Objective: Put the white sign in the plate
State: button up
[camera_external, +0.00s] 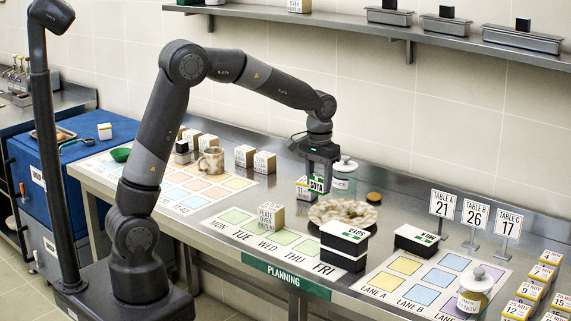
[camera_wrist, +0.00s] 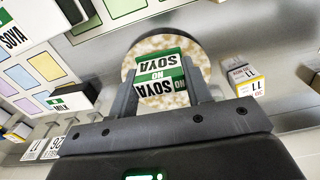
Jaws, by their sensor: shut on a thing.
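My gripper (camera_external: 319,172) is shut on a white sign (camera_external: 316,185) with a green band and the words NO SOYA. The sign shows between the two fingers in the wrist view (camera_wrist: 161,88). A round, marbled beige plate (camera_external: 343,212) lies on the steel counter below and a little right of the gripper in the external view. In the wrist view the plate (camera_wrist: 141,47) is behind the sign, which hides part of it. The sign appears held above the plate, apart from it.
Black-and-white boxes (camera_external: 345,240) stand in front of the plate. A lidded white jar (camera_external: 344,174) and a small brown item (camera_external: 374,197) are behind it. White table-number signs (camera_external: 442,204) stand to the right. A small label block (camera_external: 303,190) is left of the plate.

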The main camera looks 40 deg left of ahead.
jog(key=w+d, duration=0.1)
jog(key=d, duration=0.8)
send_over(343, 219)
jog(key=shift+n, duration=0.3)
notch_tip(343, 219, down, 8)
jog(key=shift+r, duration=0.2)
jog(key=shift+f, duration=2)
jog(key=o, duration=1)
jog(key=shift+f, duration=0.15)
